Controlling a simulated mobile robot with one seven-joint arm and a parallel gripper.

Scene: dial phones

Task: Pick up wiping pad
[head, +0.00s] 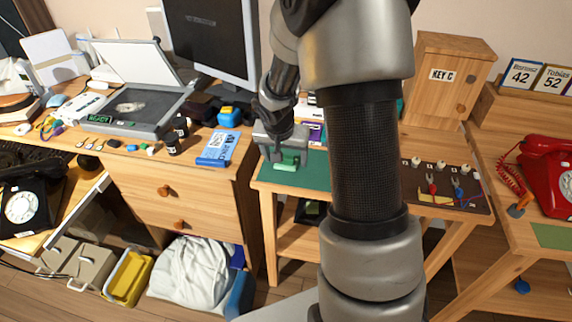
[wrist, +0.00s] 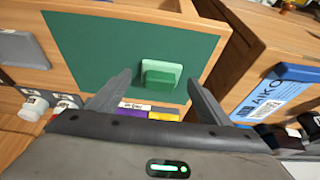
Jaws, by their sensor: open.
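A small green block (head: 288,163), which looks like the wiping pad, lies on the dark green mat (head: 310,176) on the middle table. In the wrist view the pad (wrist: 160,74) has a light green layer and a darker green part. My gripper (head: 279,155) is above the mat, right by the pad. In the wrist view the two fingers of my gripper (wrist: 158,82) are apart, with the pad centred between and just beyond their tips. Nothing is held. The head view does not show clearly how high the fingertips are above the pad.
A blue card (head: 217,148) with a blue bar lies on the desk to the left. A monitor (head: 212,35) stands behind. A board with plugs and wires (head: 440,185) is to the right. A red phone (head: 548,175) is farther right. The mat around the pad is clear.

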